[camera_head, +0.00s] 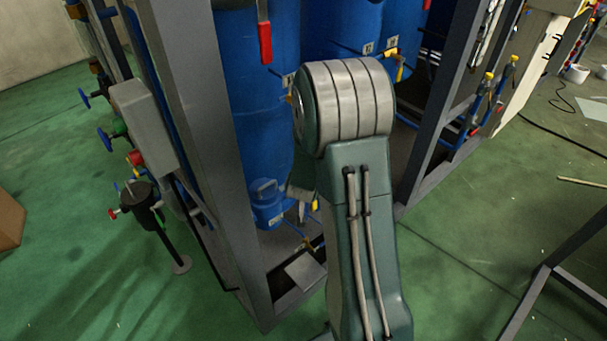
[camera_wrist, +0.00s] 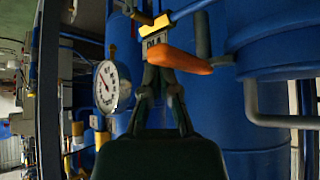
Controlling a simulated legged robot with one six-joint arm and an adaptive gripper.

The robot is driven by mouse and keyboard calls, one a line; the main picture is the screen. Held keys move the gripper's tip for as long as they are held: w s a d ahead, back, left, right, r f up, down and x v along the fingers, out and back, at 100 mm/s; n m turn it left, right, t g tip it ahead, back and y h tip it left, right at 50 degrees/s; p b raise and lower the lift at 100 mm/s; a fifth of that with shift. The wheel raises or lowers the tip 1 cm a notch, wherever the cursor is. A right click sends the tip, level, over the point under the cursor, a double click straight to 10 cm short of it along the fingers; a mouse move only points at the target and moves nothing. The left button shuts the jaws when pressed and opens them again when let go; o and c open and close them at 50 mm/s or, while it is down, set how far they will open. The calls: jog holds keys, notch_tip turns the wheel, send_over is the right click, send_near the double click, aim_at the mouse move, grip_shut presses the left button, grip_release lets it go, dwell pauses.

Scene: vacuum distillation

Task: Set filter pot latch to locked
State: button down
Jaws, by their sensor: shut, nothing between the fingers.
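In the wrist view my gripper (camera_wrist: 160,72) points up, its fingers shut and empty. The fingertips lie at the lower edge of an orange lever (camera_wrist: 182,60), which slants down to the right; I cannot tell whether they touch. A labelled tag (camera_wrist: 155,43) sits just above the lever's left end, by a yellow fitting on a blue pipe. I cannot tell whether this lever is the filter pot latch or how the latch is set. In the head view my own arm covers the middle and my gripper is not seen.
A round white gauge (camera_wrist: 106,87) stands left of my fingers. A blue vessel (camera_wrist: 280,42) with a grey pipe is at the right. In the head view, grey frame posts (camera_head: 195,130) stand near blue tanks (camera_head: 250,110).

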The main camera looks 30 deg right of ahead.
jog(key=shift+s+a+f, duration=0.25)
jog(key=shift+a+f, duration=0.05)
jog(key=shift+a, duration=0.15)
jog(key=shift+w, duration=0.2)
jog(key=shift+w+d+r, duration=0.6)
jog(key=shift+d+r, duration=0.65)
jog(key=shift+d, duration=0.65)
jog(key=a+r, duration=0.2)
jog(key=a, duration=0.1)
jog(key=a+r, duration=0.1)
jog(key=shift+s+a+r, duration=0.15)
jog(key=shift+s+r, duration=0.25)
jog(key=shift+r, duration=0.6)
jog(key=shift+a+r, duration=0.15)
jog(key=shift+r, duration=0.15)
jog(key=shift+a+r, duration=0.1)
jog(key=shift+a, duration=0.3)
jog(key=shift+s+a, duration=0.1)
jog(key=shift+a, duration=0.05)
